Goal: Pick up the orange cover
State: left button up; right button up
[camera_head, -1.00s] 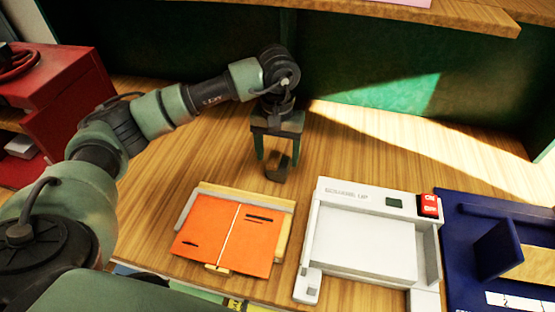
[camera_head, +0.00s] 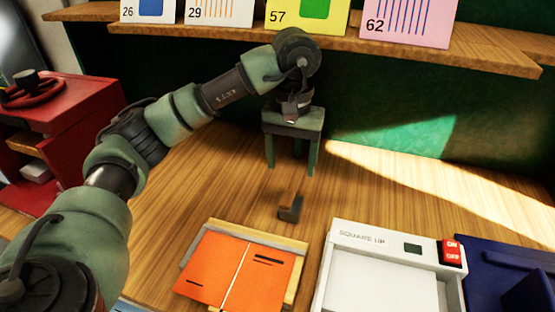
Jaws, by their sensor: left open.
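The orange cover (camera_head: 212,263) lies flat on a shallow wood-and-grey tray (camera_head: 291,247) at the lower middle of the head view. It has a pale line down its middle and dark slots on both halves. My left gripper (camera_head: 292,170) is open and empty, pointing down above the table, behind and to the right of the cover and apart from it. A small dark block with a wooden part (camera_head: 291,208) lies on the table below the gripper. My right gripper is not in view.
A white "SQUARE UP" machine (camera_head: 345,239) with a red switch (camera_head: 452,252) stands right of the cover, and a dark blue device (camera_head: 490,263) beyond it. A shelf (camera_head: 400,43) with numbered cards runs along the back. A red cabinet (camera_head: 75,110) stands left.

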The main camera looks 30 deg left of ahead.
aim_at(224, 273)
jog(key=u, duration=1.3)
jog(key=k+j, duration=0.3)
jog(key=k, duration=0.15)
